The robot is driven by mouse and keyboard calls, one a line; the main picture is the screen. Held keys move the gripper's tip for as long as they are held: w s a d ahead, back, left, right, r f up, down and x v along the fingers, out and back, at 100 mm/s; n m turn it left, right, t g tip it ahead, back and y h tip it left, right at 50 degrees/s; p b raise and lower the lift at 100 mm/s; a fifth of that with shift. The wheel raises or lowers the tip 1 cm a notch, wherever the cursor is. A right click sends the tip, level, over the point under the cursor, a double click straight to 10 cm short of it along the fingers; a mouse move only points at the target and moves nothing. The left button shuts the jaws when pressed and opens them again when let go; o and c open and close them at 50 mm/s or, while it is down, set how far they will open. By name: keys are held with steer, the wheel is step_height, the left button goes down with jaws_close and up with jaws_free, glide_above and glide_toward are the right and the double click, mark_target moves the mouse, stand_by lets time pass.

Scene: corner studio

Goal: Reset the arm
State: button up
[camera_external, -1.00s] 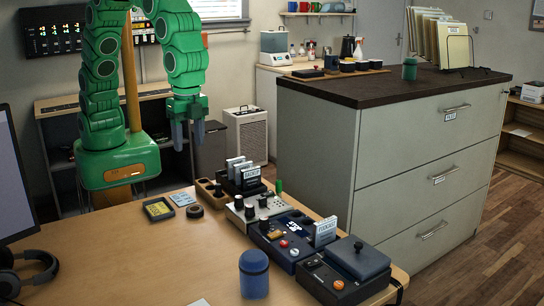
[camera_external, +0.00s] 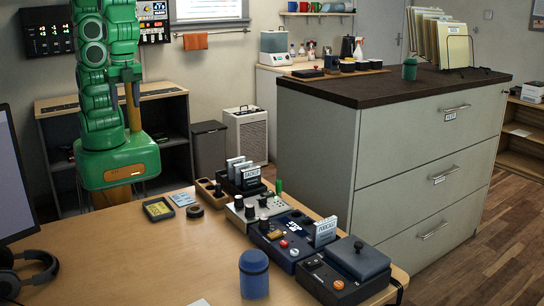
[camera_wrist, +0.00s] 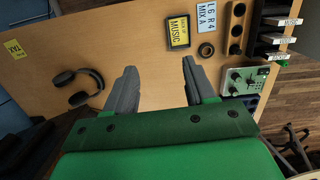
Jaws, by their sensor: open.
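My green arm stands behind the wooden desk at the left in the external view, folded up close over its base. My gripper (camera_external: 131,98) is drawn in beside the arm column, with its grey fingers pointing down. In the wrist view my gripper (camera_wrist: 159,66) shows two grey fingers spread wide apart. Nothing is between them, and only bare desktop shows below.
The desk (camera_external: 150,265) carries headphones (camera_external: 28,272), a blue lidded canister (camera_external: 254,274), a yellow-labelled tray (camera_external: 158,209), a tape roll (camera_external: 195,211) and a row of control boxes (camera_external: 290,245). A drawer cabinet (camera_external: 400,155) stands right. The desk's middle is mostly clear.

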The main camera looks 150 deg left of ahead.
steer(key=s+d+f, duration=0.1)
steer(key=s+d, duration=0.2)
steer(key=s, duration=1.4)
steer(key=shift+s+d+m+g, duration=0.15)
steer(key=shift+s+m+g, duration=0.15)
steer(key=shift+s, duration=0.05)
